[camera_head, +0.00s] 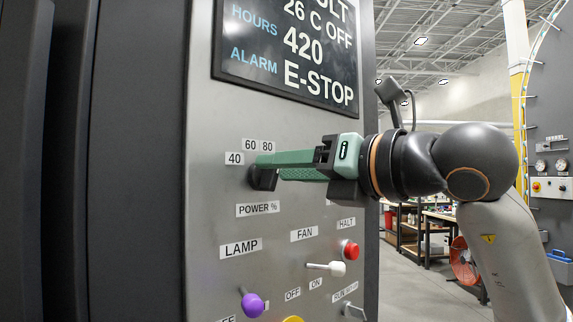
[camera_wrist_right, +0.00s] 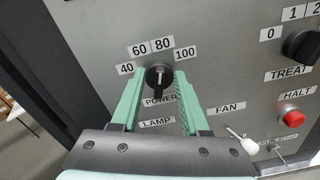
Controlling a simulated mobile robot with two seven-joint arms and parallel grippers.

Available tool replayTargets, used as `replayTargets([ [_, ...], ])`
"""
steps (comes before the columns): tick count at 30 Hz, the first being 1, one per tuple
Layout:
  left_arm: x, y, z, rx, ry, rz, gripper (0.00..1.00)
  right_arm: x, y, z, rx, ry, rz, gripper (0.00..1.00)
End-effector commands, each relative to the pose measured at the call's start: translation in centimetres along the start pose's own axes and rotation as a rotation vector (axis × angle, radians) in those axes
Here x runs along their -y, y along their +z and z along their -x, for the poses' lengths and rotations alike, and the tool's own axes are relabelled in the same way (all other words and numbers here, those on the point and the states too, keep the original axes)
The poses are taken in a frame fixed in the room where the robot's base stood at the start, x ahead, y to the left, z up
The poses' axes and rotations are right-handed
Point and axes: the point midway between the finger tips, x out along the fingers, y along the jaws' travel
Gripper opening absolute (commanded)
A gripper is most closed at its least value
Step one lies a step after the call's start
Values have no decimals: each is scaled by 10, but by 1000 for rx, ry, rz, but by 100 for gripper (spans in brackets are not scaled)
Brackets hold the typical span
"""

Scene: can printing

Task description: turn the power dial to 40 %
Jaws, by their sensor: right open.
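The power dial (camera_wrist_right: 157,82) is a black knob with a short white mark on its face. The mark looks roughly upright, toward the gap between the 60 and 80 labels, though it is small. The 40 label (camera_wrist_right: 126,68) is at the dial's upper left. My right gripper (camera_wrist_right: 157,88) is open, its green fingers on either side of the dial with gaps showing. In the head view, the dial (camera_head: 262,180) is partly hidden behind the fingers of my right gripper (camera_head: 268,167), which reach in from the right. My left gripper is not in view.
Below the dial are a white FAN lever (camera_head: 336,268), a red HALT button (camera_head: 351,250) and a purple LAMP lever (camera_head: 252,304). A dark display (camera_head: 290,50) sits above, reading E-STOP. A black TREAT knob (camera_wrist_right: 302,46) is to the right.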

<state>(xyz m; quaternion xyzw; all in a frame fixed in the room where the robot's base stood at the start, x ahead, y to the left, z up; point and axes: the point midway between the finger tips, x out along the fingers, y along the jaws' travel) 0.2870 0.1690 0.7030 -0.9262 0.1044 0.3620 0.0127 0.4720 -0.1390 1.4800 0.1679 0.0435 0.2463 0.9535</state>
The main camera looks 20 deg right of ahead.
Motion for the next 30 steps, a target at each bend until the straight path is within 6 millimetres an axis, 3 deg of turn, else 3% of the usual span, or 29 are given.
replayTargets([
  [4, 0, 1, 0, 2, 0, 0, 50, 0, 0, 0, -1, 0, -1, 43],
  [15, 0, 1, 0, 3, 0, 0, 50, 0, 0, 0, -1, 0, -1, 1],
  [30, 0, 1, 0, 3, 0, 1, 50, 0, 0, 0, -1, 0, 2, 0],
])
